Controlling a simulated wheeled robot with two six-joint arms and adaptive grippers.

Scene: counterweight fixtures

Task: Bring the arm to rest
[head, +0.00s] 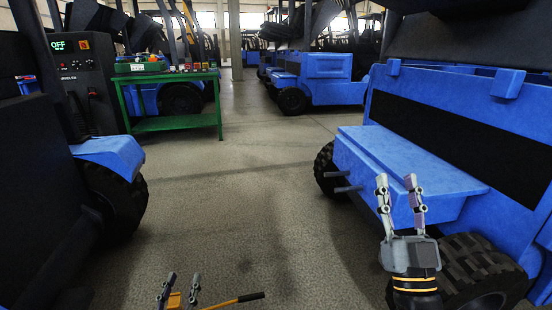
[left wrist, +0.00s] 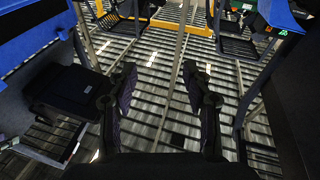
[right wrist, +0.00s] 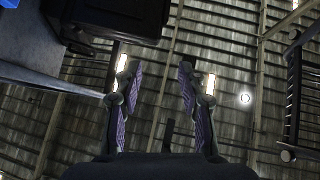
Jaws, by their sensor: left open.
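My left gripper (head: 180,287) shows at the bottom edge of the head view, its two fingers pointing up and apart. In the left wrist view its fingers (left wrist: 162,88) are spread with nothing between them. My right gripper (head: 401,184) points up in front of the blue truck at the right. In the right wrist view its fingers (right wrist: 157,85) stand apart and empty. Both wrist views look up at the ceiling. Most of my left arm is out of the head view.
A blue truck (head: 400,160) with two grey pegs (head: 347,189) and black tyres stands close at the right. Another blue vehicle (head: 108,153) is at the left. A green table (head: 170,124) stands beside a black cabinet (head: 90,85). The grey floor (head: 240,190) between is clear.

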